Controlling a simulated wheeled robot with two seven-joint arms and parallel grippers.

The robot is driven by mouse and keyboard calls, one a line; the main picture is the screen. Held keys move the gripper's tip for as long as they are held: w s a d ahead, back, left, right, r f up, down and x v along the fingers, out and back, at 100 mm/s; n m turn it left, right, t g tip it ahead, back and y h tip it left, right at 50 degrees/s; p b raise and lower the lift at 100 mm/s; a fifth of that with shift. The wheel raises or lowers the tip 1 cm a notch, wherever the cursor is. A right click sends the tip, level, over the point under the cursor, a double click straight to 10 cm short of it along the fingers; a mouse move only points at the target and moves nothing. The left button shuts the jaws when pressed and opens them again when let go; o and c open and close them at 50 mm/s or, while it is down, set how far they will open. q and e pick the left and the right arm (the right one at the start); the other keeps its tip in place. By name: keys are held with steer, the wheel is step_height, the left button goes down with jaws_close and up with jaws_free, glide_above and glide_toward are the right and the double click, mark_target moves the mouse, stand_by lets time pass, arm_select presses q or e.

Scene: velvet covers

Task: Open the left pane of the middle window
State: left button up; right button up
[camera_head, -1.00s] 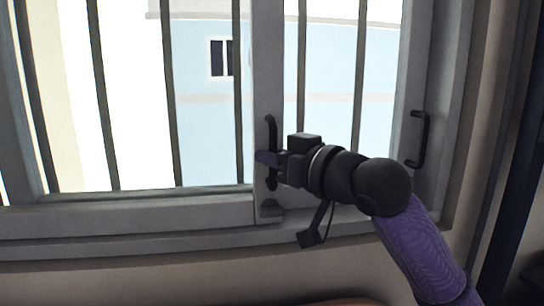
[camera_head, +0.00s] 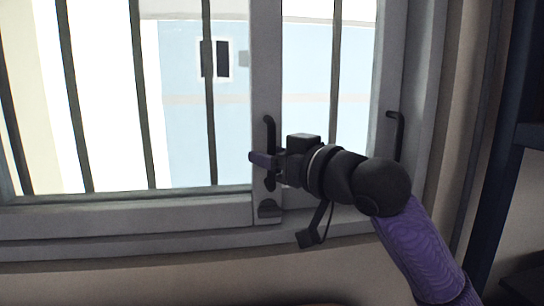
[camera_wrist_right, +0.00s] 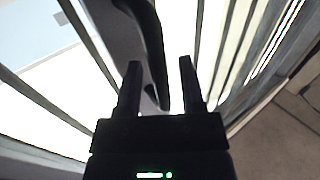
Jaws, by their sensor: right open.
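The window's grey middle stile (camera_head: 266,60) carries a black vertical bar handle (camera_head: 269,128). My right gripper (camera_head: 266,160) is at this handle, with a purple fingertip showing on its left side. In the right wrist view, the handle (camera_wrist_right: 153,45) lies between the two dark, spread fingers of my right gripper (camera_wrist_right: 159,75). The fingers are open around the handle; whether one touches it I cannot tell. The pane left of the stile shows bright glass and dark bars. My left gripper is not in view.
A second black handle (camera_head: 396,135) is on the right side of the window. Dark vertical bars (camera_head: 145,95) stand across the window opening. The sill (camera_head: 130,243) runs below.

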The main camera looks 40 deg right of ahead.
steer(key=shift+s+f, duration=0.15)
steer(key=shift+s, duration=0.05)
steer(key=s+b, duration=0.5)
steer(key=s, duration=0.4)
steer(key=shift+s+d, duration=0.2)
steer(key=shift+s, duration=0.05)
